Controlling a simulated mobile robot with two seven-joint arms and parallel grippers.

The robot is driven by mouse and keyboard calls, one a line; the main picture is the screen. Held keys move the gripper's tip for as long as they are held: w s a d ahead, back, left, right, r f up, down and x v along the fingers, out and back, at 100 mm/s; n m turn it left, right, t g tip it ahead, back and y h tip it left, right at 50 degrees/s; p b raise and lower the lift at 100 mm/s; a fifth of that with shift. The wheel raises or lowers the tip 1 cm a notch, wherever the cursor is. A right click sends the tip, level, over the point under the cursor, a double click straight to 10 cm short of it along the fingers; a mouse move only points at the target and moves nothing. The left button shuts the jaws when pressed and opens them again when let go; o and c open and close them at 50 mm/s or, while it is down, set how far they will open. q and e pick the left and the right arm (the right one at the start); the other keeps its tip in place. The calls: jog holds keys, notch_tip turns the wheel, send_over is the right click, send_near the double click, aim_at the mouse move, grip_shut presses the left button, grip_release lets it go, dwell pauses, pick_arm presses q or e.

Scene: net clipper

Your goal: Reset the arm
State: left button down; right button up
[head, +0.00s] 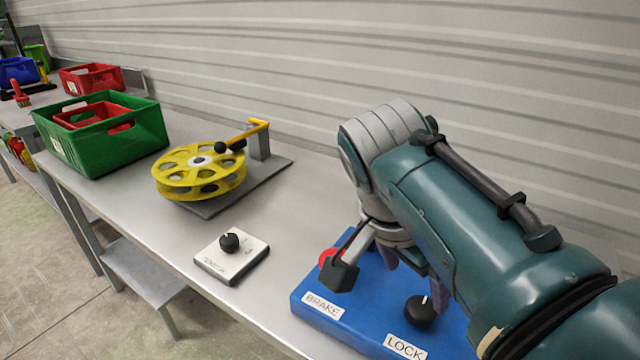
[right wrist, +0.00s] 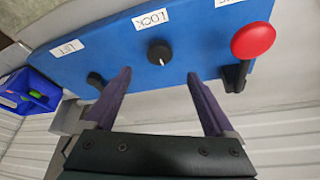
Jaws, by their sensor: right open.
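My right gripper (head: 412,278) is open and empty above a blue control panel (head: 303,290). In the right wrist view its two purple fingers (right wrist: 158,76) point toward the panel (right wrist: 110,52), on either side of a black LOCK knob (right wrist: 160,52) with a white mark. I cannot tell whether they touch it. The LOCK knob also shows in the head view (head: 420,312). A red ball-topped lever (right wrist: 253,42) stands at the right in the wrist view; its red top (head: 327,256) is partly hidden in the head view. A yellow arm (head: 250,134) rests by a yellow spoked wheel (head: 173,181).
A white plate (head: 250,268) with a black knob (head: 229,242) lies on the metal table (head: 120,200). A green crate (head: 140,140) holding a red bin (head: 88,117) stands at the back left. Another red bin (head: 90,78) lies beyond. A corrugated wall (head: 300,60) runs behind.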

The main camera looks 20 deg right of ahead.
jog(key=shift+a+r, duration=0.1)
jog(key=shift+r, duration=0.15)
jog(key=shift+s, duration=0.15)
jog(key=s+a+r+n+t+y+p, duration=0.1)
jog(key=s+r+n+y, duration=0.1)
jog(key=s+n, duration=0.65)
jog(key=s+r+n+t+y+p, duration=0.1)
jog(key=s+r+n+y, duration=0.15)
jog(key=s+n, duration=0.6)
jog(key=w+r+p+v, duration=0.1)
jog(key=w+p+v, duration=0.1)
jog(key=p+v, duration=1)
jog(key=w+a+p+v, duration=0.1)
jog(key=w+p+v, duration=0.2)
jog(key=p+v, duration=1)
jog(key=w+r+p+v, duration=0.1)
jog(key=w+p+v, duration=0.2)
jog(key=p+v, duration=1)
jog(key=shift+w+a+r, duration=0.2)
jog(key=shift+w+r, duration=0.05)
jog(key=shift+r, duration=0.1)
